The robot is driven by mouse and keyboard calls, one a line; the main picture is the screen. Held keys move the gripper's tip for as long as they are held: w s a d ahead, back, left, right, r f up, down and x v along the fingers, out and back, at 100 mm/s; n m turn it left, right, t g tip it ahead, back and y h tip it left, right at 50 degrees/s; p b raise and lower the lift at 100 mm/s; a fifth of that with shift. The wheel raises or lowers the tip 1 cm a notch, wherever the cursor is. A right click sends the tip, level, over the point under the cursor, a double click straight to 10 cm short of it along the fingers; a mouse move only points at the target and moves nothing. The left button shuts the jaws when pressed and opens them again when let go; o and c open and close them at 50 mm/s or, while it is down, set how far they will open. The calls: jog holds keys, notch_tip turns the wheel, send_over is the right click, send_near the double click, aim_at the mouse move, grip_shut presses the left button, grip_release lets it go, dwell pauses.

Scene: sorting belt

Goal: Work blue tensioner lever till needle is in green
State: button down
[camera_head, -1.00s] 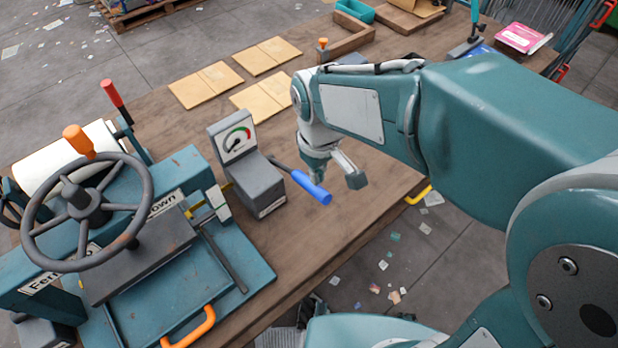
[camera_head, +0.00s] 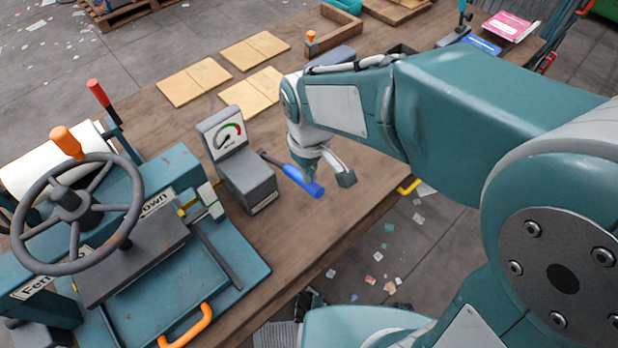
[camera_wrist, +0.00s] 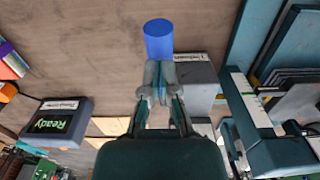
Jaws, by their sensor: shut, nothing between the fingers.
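The blue tensioner lever handle (camera_head: 303,181) sticks out on a dark rod to the right of the grey gauge box (camera_head: 248,180). The gauge dial (camera_head: 229,138) has a green and red arc; its needle appears to lie toward the lower left, off the green, but is small. My gripper (camera_head: 325,170) is at the handle, partly overlapping it in the head view. In the wrist view the handle (camera_wrist: 158,40) shows just beyond my fingertips (camera_wrist: 158,70). The fingers are shut with nothing held; whether they touch the lever I cannot tell.
A teal press with a dark handwheel (camera_head: 78,207) and an orange handle (camera_head: 186,327) stands at left. Flat cardboard pieces (camera_head: 194,81) lie behind the gauge. A "Ready" display (camera_wrist: 52,122) shows in the wrist view. The table around the lever is clear, with its edge nearby.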

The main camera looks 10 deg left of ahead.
notch_tip(320, 180, down, 8)
jog(key=shift+f, duration=0.15)
dwell(3.4)
jog(key=shift+r, duration=7.5)
